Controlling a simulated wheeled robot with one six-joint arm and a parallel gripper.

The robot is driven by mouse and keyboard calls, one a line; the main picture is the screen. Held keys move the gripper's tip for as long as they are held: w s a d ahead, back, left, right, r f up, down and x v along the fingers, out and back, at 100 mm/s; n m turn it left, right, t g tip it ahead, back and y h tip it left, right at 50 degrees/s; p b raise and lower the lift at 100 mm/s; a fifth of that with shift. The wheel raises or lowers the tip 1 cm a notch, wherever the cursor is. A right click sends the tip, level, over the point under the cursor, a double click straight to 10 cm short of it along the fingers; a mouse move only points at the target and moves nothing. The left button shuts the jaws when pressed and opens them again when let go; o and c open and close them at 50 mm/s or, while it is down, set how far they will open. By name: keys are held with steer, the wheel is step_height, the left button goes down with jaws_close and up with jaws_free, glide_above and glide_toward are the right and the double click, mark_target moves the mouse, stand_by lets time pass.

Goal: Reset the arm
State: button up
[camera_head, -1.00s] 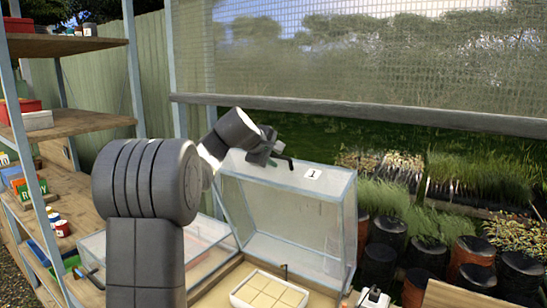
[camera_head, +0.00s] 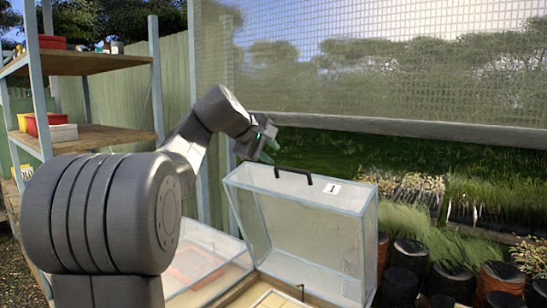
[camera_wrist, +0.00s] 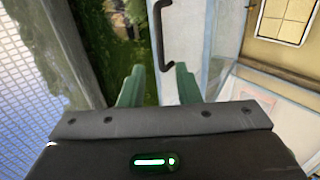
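My gripper (camera_head: 270,150) is up beside the top edge of the raised clear lid (camera_head: 312,196), a little left of and above its black handle (camera_head: 294,174). In the wrist view the two green fingers (camera_wrist: 158,85) stand apart with nothing held between them. The handle (camera_wrist: 163,38) shows beyond the fingertips, apart from them. The lid carries a white label with a 1 and stands tilted up. My arm reaches in from the lower left and is still bent out over the box.
A second clear lid (camera_head: 205,262) lies low to the left of the raised one. A wooden shelf rack (camera_head: 95,138) with several containers stands at the left. Dark pots (camera_head: 408,262) and plants are at the right. A mesh screen (camera_head: 370,80) hangs behind.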

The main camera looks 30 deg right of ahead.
mark_target(291, 171)
steer(key=p+x, duration=0.3)
steer(key=x, duration=1.1)
steer(key=shift+s+a, duration=0.1)
steer(key=shift+a, duration=0.15)
steer(key=shift+f, duration=0.1)
